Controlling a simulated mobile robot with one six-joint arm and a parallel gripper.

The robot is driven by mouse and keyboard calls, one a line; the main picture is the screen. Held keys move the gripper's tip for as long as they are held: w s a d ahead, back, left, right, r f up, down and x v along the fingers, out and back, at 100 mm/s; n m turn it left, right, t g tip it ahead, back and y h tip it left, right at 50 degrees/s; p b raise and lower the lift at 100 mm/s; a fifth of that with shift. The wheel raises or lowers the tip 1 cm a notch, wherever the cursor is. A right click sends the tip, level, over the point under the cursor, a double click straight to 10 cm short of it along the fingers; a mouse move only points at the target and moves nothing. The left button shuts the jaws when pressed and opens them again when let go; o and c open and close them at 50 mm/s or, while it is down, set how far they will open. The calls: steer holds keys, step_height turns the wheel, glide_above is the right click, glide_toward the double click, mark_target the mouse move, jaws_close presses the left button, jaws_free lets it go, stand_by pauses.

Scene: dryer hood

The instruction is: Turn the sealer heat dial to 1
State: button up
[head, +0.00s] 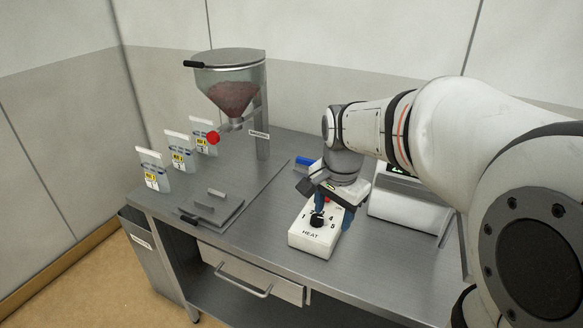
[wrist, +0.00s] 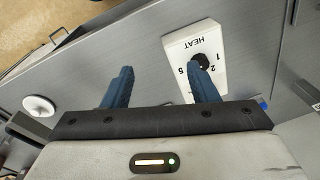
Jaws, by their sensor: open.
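The sealer heat dial is a black knob (head: 317,220) on a white box (head: 304,243) marked HEAT, near the front of the steel bench. My gripper (head: 335,208) is open, with blue fingers, just above and behind the box. In the wrist view my gripper (wrist: 162,72) has its right finger over the knob (wrist: 199,60), hiding part of it. The knob is not between the fingers. I cannot tell whether that finger touches it.
A hopper (head: 230,90) with a red knob (head: 212,137) stands at the back. Several labelled pouches (head: 153,170) line the left edge. A grey plate with a handle (head: 212,205) lies left of the box. A white device (head: 405,205) stands to the right. A drawer (head: 250,275) is below.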

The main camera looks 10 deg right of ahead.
mark_target(317, 217)
steer(key=w+f+m, duration=0.1)
steer(key=w+m, duration=0.2)
steer(key=w, duration=0.1)
steer(key=w+f+m+g, duration=0.1)
steer(key=w+f+m, duration=0.1)
steer(key=w+m, duration=0.1)
steer(key=w+f+m, duration=0.1)
steer(key=w+m, duration=0.2)
steer(key=w, duration=0.2)
steer(key=shift+f, duration=0.3)
steer(key=shift+w+f+m, duration=0.15)
steer(key=shift+f+m, duration=0.15)
step_height(317, 217, down, 7)
steer(key=shift+f, duration=0.15)
steer(key=shift+c, duration=0.4)
steer(key=c, duration=0.9)
